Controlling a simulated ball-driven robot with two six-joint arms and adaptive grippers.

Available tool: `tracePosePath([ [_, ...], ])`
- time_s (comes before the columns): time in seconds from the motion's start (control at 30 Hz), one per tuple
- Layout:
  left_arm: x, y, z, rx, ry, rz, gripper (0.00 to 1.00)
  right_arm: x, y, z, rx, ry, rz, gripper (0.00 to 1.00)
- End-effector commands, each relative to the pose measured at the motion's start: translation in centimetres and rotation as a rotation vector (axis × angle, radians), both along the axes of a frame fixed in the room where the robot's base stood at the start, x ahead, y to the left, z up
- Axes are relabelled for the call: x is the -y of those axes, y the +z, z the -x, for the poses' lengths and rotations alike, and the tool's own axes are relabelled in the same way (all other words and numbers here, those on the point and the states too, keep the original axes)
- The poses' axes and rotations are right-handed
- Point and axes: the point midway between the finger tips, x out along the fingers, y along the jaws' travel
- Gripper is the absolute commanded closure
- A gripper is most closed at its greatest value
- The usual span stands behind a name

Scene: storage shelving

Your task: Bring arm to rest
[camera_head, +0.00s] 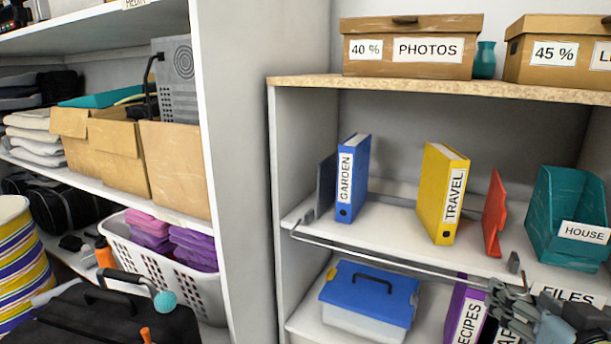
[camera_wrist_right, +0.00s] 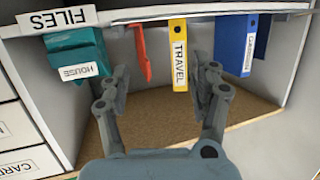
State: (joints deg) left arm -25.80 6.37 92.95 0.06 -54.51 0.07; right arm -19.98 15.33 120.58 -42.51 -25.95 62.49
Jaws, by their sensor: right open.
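My right gripper (camera_head: 500,301) is at the lower right of the head view, in front of the shelf unit near the FILES label. In the right wrist view my right gripper (camera_wrist_right: 162,72) has its two fingers spread apart with nothing between them. The yellow TRAVEL binder (camera_head: 440,195) stands on the shelf beyond; it also shows past the fingertips in the wrist view (camera_wrist_right: 180,55). The right arm is mostly cut off by the frame edge. My left gripper is not in view.
On the shelf (camera_head: 395,230) stand a blue GARDEN binder (camera_head: 353,180), a red divider (camera_head: 494,213) and a teal HOUSE box (camera_head: 570,210). A metal rail (camera_head: 385,262) runs along its front. Below are a blue-lidded box (camera_head: 368,293) and a purple RECIPES binder (camera_head: 467,312).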

Motion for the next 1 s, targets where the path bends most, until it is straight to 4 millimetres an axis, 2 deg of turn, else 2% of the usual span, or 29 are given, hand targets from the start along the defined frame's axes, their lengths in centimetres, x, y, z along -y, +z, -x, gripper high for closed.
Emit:
tracePosePath([
  [0.03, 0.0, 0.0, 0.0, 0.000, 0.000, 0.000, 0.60, 0.2, -1.9, 0.8, -0.049, -0.017, -0.009, 0.37],
  [0.17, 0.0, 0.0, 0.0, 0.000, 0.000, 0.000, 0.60, 0.7, -7.2, 3.3, -0.195, -0.058, -0.026, 0.37],
  [0.27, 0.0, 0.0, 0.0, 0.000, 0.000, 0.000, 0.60, 0.8, -12.4, 6.5, -0.354, -0.084, -0.035, 0.37],
  [0.3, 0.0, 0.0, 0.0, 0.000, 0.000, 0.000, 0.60, 0.7, -14.9, 8.3, -0.434, -0.092, -0.040, 0.37],
  [0.37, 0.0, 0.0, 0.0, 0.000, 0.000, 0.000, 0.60, 0.4, -18.5, 11.3, -0.563, -0.094, -0.043, 0.37],
  [0.4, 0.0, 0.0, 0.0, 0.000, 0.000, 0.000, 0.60, 0.0, -20.7, 13.4, -0.650, -0.089, -0.047, 0.37],
  [0.5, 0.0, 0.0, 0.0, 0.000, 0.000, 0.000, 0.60, -1.0, -24.9, 18.1, -0.836, -0.056, -0.052, 0.37],
  [0.63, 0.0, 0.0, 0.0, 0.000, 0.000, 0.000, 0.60, -2.7, -28.7, 23.7, -1.042, 0.020, -0.063, 0.37],
  [0.77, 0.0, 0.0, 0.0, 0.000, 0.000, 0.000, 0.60, -4.5, -31.2, 28.5, -1.229, 0.154, -0.061, 0.37],
  [0.8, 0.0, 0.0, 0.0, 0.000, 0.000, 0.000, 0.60, -4.8, -31.4, 29.3, -1.271, 0.210, -0.045, 0.37],
  [0.87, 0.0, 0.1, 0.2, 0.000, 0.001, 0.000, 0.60, -4.8, -31.2, 29.7, -1.294, 0.277, 0.001, 0.37],
  [1.0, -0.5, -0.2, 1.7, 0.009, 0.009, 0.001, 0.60, -4.4, -31.5, 31.2, -1.281, 0.261, -0.008, 0.37],
])
